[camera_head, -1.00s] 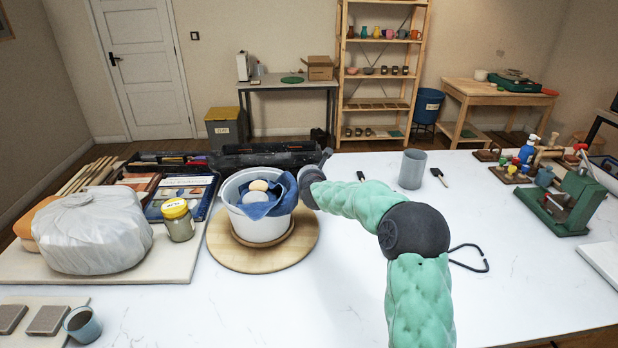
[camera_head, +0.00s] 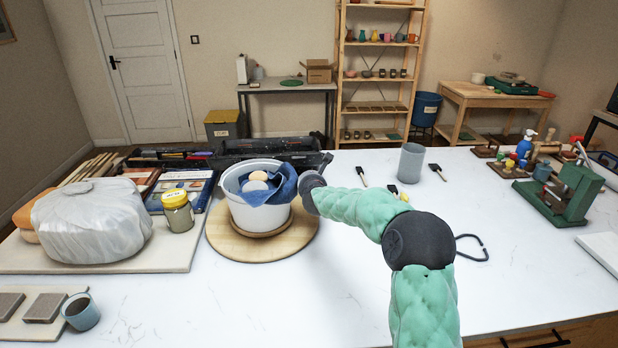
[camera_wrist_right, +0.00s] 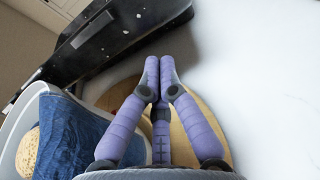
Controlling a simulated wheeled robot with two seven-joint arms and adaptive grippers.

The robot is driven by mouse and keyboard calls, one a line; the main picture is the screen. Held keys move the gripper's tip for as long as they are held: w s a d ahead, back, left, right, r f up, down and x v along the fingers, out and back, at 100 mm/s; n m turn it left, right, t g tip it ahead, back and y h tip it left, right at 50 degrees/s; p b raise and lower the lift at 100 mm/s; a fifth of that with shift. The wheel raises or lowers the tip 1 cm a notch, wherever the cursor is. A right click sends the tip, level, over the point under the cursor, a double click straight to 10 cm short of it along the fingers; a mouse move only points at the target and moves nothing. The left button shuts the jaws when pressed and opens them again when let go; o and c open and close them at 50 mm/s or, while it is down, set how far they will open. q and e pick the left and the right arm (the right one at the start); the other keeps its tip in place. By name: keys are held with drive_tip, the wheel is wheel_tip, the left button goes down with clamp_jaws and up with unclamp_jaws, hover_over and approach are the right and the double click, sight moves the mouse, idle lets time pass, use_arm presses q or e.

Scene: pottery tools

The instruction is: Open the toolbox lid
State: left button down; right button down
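The black toolbox (camera_head: 268,150) lies behind the white bucket (camera_head: 255,210) in the head view. It fills the upper left of the wrist view as a long black piece (camera_wrist_right: 108,42) with small pale fittings. The tips appear just short of the toolbox's near edge, above the round wooden board. My left gripper is out of view.
The bucket, holding a blue cloth (camera_head: 282,184) and round pale objects, stands on a round wooden board (camera_head: 222,245) beside my right arm. A wrapped bundle (camera_head: 90,222) and yellow-lidded jar (camera_head: 178,212) are left. A grey cup (camera_head: 411,163) stands right. The front middle is clear.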

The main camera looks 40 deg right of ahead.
drive_tip(key=r+p+v, duration=0.1)
drive_tip(key=r+v, duration=0.1)
drive_tip(key=v, duration=0.6)
